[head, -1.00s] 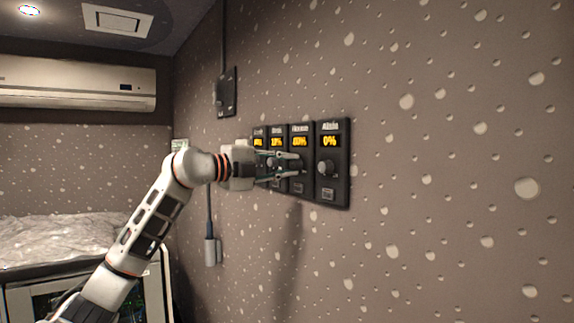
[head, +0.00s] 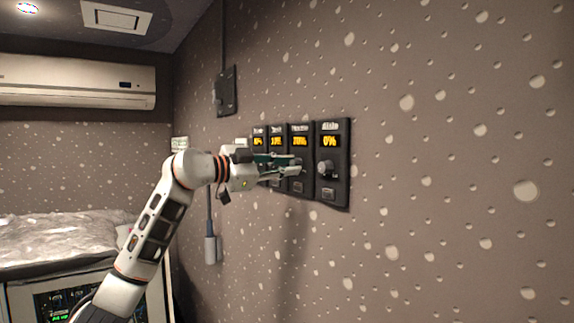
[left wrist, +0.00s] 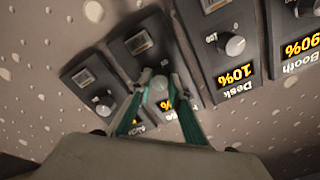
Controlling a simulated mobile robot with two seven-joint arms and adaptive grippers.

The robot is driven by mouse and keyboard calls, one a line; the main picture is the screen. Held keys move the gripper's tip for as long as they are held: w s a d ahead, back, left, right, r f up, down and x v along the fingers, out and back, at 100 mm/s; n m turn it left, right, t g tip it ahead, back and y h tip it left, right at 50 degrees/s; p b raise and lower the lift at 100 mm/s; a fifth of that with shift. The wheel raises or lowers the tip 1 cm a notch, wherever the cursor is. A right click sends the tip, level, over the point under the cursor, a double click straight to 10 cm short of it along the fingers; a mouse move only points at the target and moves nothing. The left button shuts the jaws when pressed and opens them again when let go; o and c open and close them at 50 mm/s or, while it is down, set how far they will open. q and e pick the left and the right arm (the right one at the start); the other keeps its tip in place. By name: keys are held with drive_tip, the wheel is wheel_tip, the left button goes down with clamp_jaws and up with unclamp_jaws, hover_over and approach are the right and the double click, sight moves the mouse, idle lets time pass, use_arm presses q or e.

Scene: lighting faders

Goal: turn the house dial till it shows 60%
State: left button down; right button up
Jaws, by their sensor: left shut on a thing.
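The house panel (head: 301,127) is one of several dark dimmer panels in a row on the wall. Its yellow display (head: 300,141) seems to read 70%, though it is small and blurred. My left gripper (head: 296,167) is shut on the house dial, which it mostly hides in the head view. In the left wrist view the grey round house dial (left wrist: 159,84) sits between the two green-edged fingertips of the left gripper (left wrist: 160,80), and the fingers partly cover the display below it. My right gripper is not in view.
The aisle panel (head: 333,185), reading 0%, adjoins on the right, its knob (head: 327,168) close to my fingertips. In the left wrist view the desk panel (left wrist: 215,72) reads 10% and the booth panel (left wrist: 296,32) 90%. The wall right of the panels is clear.

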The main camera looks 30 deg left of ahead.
use_arm(q)
drive_tip(key=shift+d+n+p, duration=0.2)
drive_tip(key=shift+n+p, duration=0.85)
drive_tip(key=shift+n, duration=6.45)
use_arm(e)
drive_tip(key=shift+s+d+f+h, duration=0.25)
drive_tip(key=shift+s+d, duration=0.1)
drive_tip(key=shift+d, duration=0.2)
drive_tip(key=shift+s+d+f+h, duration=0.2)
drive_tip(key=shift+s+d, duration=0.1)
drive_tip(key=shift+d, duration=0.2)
use_arm(q)
drive_tip(key=shift+f, duration=0.1)
drive_tip(key=c, duration=1.9)
unclamp_jaws()
drive_tip(key=shift+o, duration=0.3)
drive_tip(key=shift+s, duration=0.1)
